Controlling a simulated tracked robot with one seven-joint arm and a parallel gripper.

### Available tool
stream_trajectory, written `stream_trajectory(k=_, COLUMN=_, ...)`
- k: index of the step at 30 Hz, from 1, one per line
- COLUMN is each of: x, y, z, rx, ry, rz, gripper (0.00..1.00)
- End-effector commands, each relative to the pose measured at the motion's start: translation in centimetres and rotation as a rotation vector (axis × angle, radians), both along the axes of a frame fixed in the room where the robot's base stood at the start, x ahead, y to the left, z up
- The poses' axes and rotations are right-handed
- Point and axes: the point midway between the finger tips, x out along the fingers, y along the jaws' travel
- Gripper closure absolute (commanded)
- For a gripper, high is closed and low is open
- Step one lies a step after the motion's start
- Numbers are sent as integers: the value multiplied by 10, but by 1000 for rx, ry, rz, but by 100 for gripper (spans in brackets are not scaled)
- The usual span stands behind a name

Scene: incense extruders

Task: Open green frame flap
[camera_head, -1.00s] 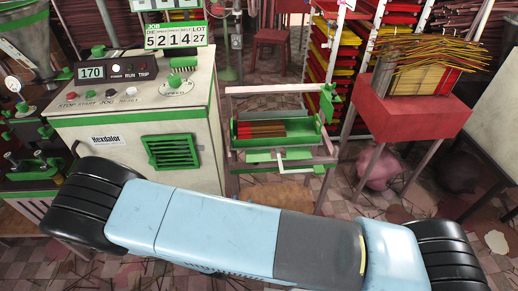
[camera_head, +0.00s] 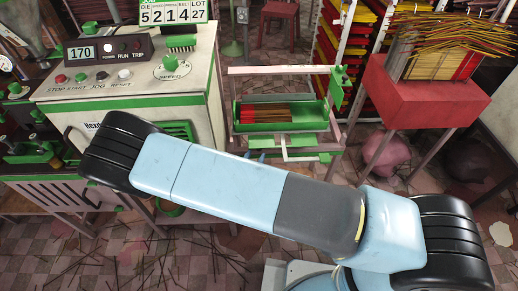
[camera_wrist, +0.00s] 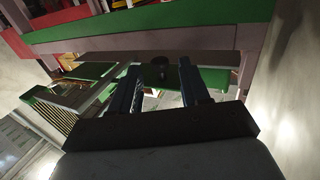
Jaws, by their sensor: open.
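The pale frame (camera_head: 231,100) stands right of the cream machine in the head view. It holds a green tray (camera_head: 322,113) with a bundle of thin brown and red sticks (camera_head: 264,112). A pale green panel (camera_head: 303,141), which may be the flap, sits below the tray, partly behind my arm. In the wrist view my gripper (camera_wrist: 160,82) is open, its two blue fingers pointing at the frame. I cannot tell whether the fingers touch anything.
The cream machine (camera_head: 205,80) with its control panel stands close on the left. A red stand (camera_head: 425,100) with a stick bundle (camera_head: 450,45) is at the right. Racks of red and yellow trays (camera_head: 335,45) stand behind. The tiled floor (camera_head: 200,255) in front has scattered sticks.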

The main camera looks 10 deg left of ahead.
Motion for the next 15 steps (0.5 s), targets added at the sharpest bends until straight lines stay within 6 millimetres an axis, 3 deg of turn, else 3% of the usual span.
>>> stream_trajectory(k=6, x=32, y=-6, z=0, rx=-1, ry=-1, rz=-2, gripper=54)
stream_trajectory(k=15, x=47, y=-7, z=0, rx=-1, ry=1, rz=0, gripper=54)
